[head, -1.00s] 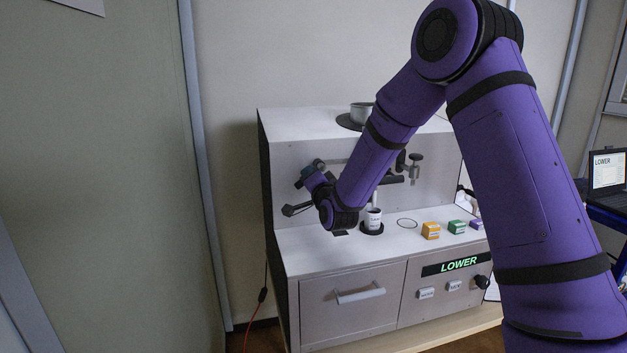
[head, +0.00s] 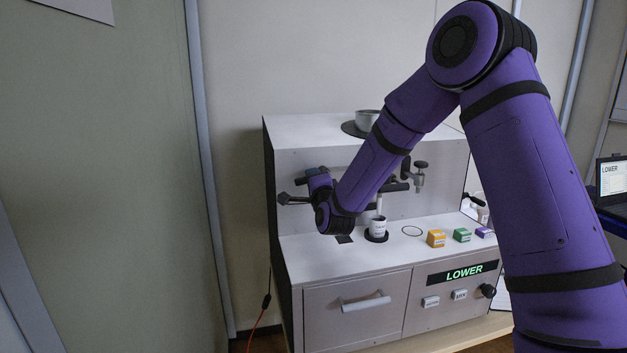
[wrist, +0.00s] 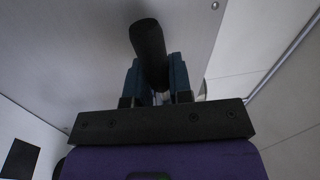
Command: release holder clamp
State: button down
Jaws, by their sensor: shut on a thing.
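The soil analyser (head: 345,185) is a pale grey cabinet with a front ledge. My gripper (wrist: 155,78) has its two blue-teal fingers closed on a dark, round-ended handle (wrist: 149,40) in the wrist view. In the head view my gripper (head: 317,172) is at the analyser's upright panel, left of centre. A dark lever (head: 292,199) sticks out to the left beside it, nearly level. My wrist hides where the lever joins the panel, and I cannot make out the clamp's grip.
A white labelled cup (head: 378,227) stands on a black round base on the ledge, right of my wrist. Orange (head: 436,239), green (head: 462,235) and purple (head: 485,232) boxes sit farther right. A display (head: 465,272) reads "LOWER". A grey pot (head: 367,119) is on top.

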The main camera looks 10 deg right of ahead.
jog(key=c, duration=1.1)
grip_release()
jog(key=shift+o, duration=0.2)
jog(key=shift+s, duration=0.1)
jog(key=s+f, duration=0.2)
jog(key=s, duration=0.8)
jog(key=shift+s+d, duration=0.2)
jog(key=shift+s, duration=0.05)
